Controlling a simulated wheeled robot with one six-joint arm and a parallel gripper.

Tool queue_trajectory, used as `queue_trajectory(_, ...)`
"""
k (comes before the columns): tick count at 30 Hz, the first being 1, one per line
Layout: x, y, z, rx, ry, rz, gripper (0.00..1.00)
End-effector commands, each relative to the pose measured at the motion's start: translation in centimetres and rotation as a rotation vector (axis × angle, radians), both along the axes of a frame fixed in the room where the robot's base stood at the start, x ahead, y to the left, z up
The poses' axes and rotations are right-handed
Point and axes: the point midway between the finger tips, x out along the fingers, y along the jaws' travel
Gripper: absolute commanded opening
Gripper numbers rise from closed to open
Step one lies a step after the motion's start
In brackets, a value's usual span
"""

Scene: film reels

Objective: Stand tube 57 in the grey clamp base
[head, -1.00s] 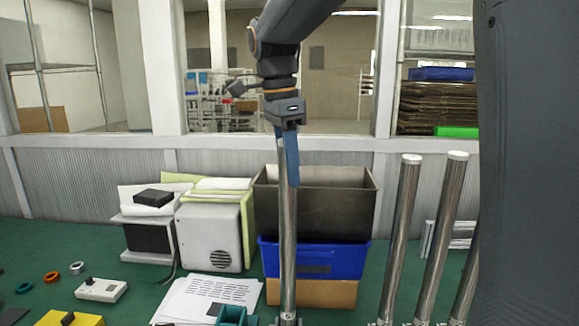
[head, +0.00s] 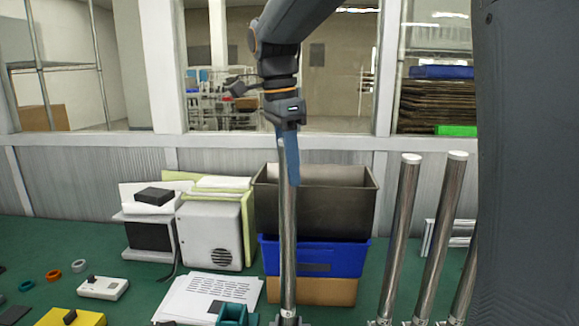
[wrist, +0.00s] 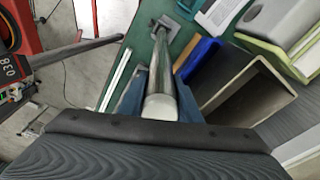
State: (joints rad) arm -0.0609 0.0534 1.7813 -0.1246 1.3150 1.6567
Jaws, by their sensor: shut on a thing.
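My gripper (head: 290,178) is shut on a long shiny metal tube (head: 288,235) near its top. The tube stands about upright in the head view; no number is readable on it. In the wrist view, the two blue fingers lie either side of the tube (wrist: 161,75), and its pale round end cap faces the camera. The tube's far end meets a grey clamp base (wrist: 166,25) on the green table. The head view shows only a bit of metal at the tube's foot, at the picture's bottom edge. I cannot tell how deep the tube sits in the base.
Several similar tubes (head: 398,240) stand on the right. Behind the held tube is a stack of bins, dark (head: 335,205), blue (head: 345,252) and brown. A teal block (head: 232,313) lies close to the tube's foot, with printed sheets (head: 190,300) to its left.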

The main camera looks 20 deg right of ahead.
Motion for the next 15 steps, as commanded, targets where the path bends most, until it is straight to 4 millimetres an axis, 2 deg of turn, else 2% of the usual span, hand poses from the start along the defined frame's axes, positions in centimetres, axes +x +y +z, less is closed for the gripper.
queue_trajectory(15,0.02,0.0,-0.4,0.0,-0.001,0.0,0.0)
